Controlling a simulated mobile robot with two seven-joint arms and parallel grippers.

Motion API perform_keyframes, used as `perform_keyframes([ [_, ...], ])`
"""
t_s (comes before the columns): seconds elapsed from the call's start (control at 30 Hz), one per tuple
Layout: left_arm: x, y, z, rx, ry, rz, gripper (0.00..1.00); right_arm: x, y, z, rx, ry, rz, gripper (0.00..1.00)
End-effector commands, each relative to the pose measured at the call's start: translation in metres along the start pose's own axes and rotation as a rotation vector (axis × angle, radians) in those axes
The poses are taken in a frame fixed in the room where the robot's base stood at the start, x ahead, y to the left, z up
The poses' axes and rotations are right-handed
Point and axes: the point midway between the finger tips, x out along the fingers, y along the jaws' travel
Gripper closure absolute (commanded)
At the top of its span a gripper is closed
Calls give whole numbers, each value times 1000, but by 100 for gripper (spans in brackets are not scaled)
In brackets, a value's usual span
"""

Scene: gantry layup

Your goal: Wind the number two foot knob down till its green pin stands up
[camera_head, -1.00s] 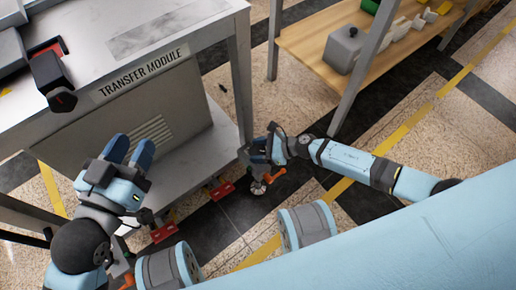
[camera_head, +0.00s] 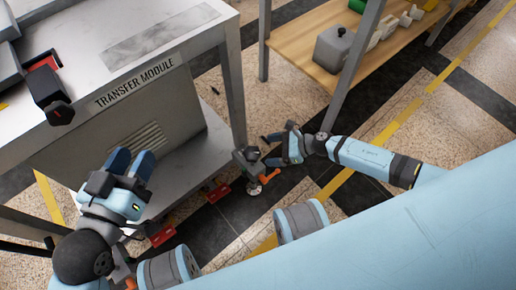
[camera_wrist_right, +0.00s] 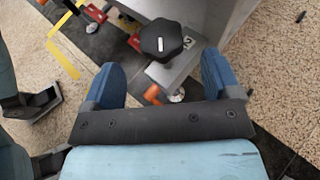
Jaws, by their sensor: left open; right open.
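The number two foot knob (camera_wrist_right: 161,40) is a black lobed knob on a grey bracket beside a "2" label (camera_wrist_right: 188,43), seen ahead of the fingers in the right wrist view. In the head view the knob (camera_head: 252,153) sits at the transfer module's near corner foot. My right gripper (camera_head: 273,146) is open and empty, just right of the knob and apart from it; its blue fingers (camera_wrist_right: 161,72) are spread in the wrist view. No green pin can be made out. My left gripper (camera_head: 131,162) is open and empty before the module's front panel.
An orange lever (camera_head: 270,176) and a round foot pad (camera_head: 254,189) are below the knob. Red floor brackets (camera_head: 220,191) lie to its left. The transfer module (camera_head: 150,120) stands left; a wooden-topped bench (camera_head: 300,48) is behind right. Floor right of the foot is clear.

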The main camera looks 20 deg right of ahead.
Motion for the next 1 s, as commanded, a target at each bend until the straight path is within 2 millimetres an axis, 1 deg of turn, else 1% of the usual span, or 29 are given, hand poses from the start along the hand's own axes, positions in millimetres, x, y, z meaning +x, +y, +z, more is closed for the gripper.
perform_keyframes([
  [0.03, -1, 3, -1, -24, -12, -2, 57, -14, 0, 2, 0, 2, 0, 17],
  [0.1, -1, 5, 1, -47, -21, -5, 57, -28, 1, 1, 1, 2, 0, 17],
  [0.2, -3, 7, 1, -67, -28, -5, 57, -45, 1, 1, 0, 2, 0, 17],
  [0.33, -4, 7, -3, -69, -8, -11, 57, -58, 1, 1, 0, 0, 1, 17],
  [0.5, -4, 7, -7, -66, 10, -12, 57, -64, 0, 0, -1, 0, 0, 17],
  [0.93, -4, 6, -8, -52, 11, -8, 57, -64, 0, 0, -1, 0, 0, 17],
  [1.0, -4, 6, -11, -53, 19, -7, 57, -64, 0, 0, -1, 0, 0, 17],
])
